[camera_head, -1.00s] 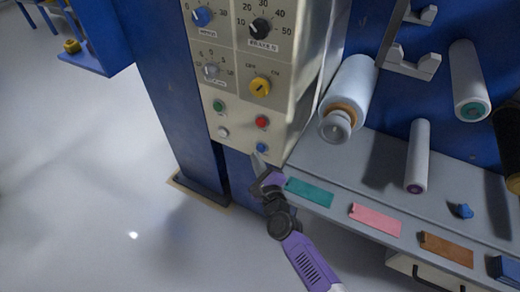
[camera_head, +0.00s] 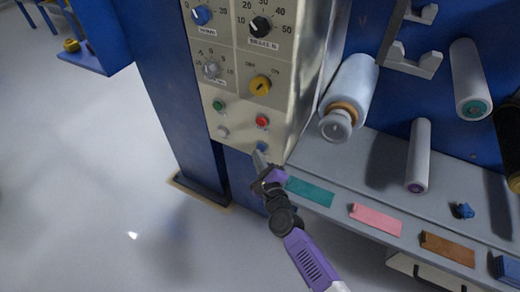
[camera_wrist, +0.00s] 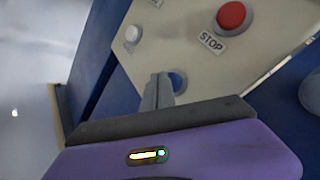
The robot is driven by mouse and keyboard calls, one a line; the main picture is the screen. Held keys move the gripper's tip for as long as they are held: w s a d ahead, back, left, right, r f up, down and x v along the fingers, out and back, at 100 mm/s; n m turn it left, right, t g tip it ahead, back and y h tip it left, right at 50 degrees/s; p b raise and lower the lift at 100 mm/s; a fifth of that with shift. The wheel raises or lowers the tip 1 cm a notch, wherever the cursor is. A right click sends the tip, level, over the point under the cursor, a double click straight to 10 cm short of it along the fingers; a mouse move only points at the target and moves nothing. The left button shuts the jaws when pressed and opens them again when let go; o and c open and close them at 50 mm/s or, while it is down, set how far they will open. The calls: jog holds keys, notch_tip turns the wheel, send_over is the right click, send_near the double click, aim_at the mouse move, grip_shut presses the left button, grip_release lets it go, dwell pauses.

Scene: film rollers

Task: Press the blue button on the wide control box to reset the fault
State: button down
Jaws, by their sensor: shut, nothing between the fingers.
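The wide control box (camera_head: 238,135) is a beige panel with knobs and buttons on a blue machine column. Its blue button (camera_head: 261,147) sits at the lower right of the panel, below the red button (camera_head: 262,121). My gripper (camera_head: 258,154) is shut and empty, its tips at the blue button in the head view. In the wrist view the fingertips (camera_wrist: 158,78) overlap the left side of the blue button (camera_wrist: 177,83), part of which shows. I cannot tell whether they touch or whether the button is pushed in. The red button (camera_wrist: 231,16) is labelled STOP.
A white button (camera_head: 223,132) and a green button (camera_head: 219,105) are to the left on the panel. A grey shelf (camera_head: 330,165) with coloured plates and upright rollers (camera_head: 418,155) stands to the right. Open floor (camera_head: 100,200) lies to the left.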

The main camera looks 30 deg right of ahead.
jog(key=shift+w+d, duration=0.3)
jog(key=shift+d, duration=0.05)
dwell(1.1)
jog(key=shift+s+a, duration=0.55)
jog(key=shift+a, duration=0.15)
jog(key=s+a+p, duration=0.1)
jog(key=a, duration=0.1)
jog(key=s+a+p, duration=0.1)
jog(key=s+a, duration=0.1)
dwell(0.5)
dwell(0.8)
